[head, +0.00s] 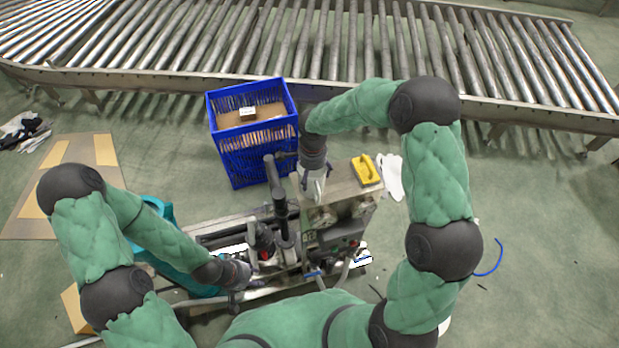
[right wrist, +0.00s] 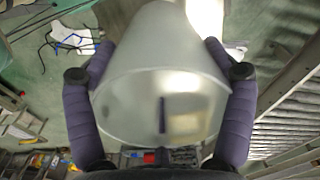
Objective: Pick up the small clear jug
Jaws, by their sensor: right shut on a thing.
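The small clear jug (right wrist: 150,50) fills the middle of the right wrist view, translucent and pale, between two dark padded fingers. My right gripper (right wrist: 162,85) is shut on it, with one finger on each side. In the head view my right gripper (head: 314,186) is at the left end of a metal-topped machine (head: 342,184), and the jug is mostly hidden by the gripper there. My left gripper (head: 243,275) is low over the metal frame; I cannot tell its fingers.
A blue crate (head: 233,165) with a cardboard box inside stands behind and left of the right gripper. A yellow object (head: 365,170) lies on the machine top, with a white glove (head: 390,177) beside it. A roller conveyor (head: 330,50) crosses the back.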

